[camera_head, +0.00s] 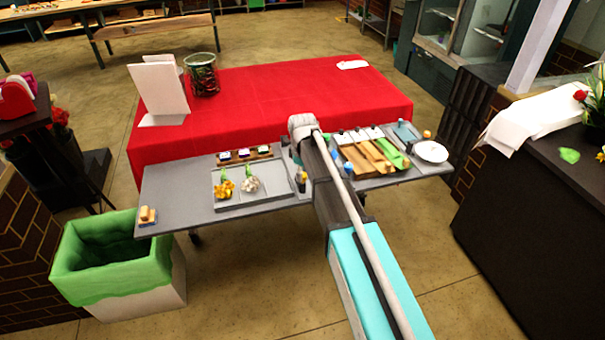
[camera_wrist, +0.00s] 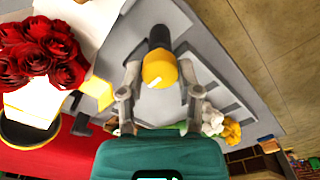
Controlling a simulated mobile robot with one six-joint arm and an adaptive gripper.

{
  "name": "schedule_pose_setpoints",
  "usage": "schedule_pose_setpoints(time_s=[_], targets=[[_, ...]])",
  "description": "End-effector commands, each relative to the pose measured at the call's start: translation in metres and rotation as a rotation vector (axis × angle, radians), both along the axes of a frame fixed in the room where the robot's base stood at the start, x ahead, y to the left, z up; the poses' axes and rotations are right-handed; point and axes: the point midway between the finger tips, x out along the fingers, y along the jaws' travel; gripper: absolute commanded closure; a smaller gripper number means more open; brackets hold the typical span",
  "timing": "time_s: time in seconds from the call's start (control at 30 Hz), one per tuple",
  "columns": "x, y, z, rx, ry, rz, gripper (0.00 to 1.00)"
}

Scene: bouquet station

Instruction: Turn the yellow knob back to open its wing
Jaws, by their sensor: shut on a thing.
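The yellow knob (camera_wrist: 157,70) is in the upper middle of the wrist view, with a pale mark on its face and a dark cylinder behind it. My gripper (camera_wrist: 160,72) has one finger on each side of the knob and is shut on it. A bunch of red roses (camera_wrist: 40,55) in a pale holder with yellow parts is at the left of the wrist view. I cannot tell which part is the knob's wing. In the head view my arm hides the gripper and the place it works at.
The grey work table (camera_head: 175,190) carries a tray (camera_head: 230,204) with yellow and white flowers. A red-covered table (camera_head: 270,95) stands behind. A green-lined bin (camera_head: 100,280) is at the left front, and a dark counter (camera_head: 540,220) is at the right.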

Motion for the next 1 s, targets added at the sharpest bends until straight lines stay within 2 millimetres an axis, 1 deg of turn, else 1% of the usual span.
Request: schedule_pose_setpoints(time_s=[0.07, 0.1, 0.27, 0.3, 0.77, 1.0], targets=[[0.0, 0.0001, -0.0001, 0.0, 0.0, 0.001, 1.0], [0.0, 0.0001, -0.0001, 0.0, 0.0, 0.001, 0.54], [0.0, 0.0001, -0.0001, 0.0, 0.0, 0.0, 0.24], [0.0, 0.0002, -0.0001, 0.0, 0.0, 0.0, 0.21], [0.0, 0.0001, 0.0, 0.0, 0.0, -0.008, 0.21], [0.0, 0.0001, 0.0, 0.0, 0.0, -0.067, 0.21]])
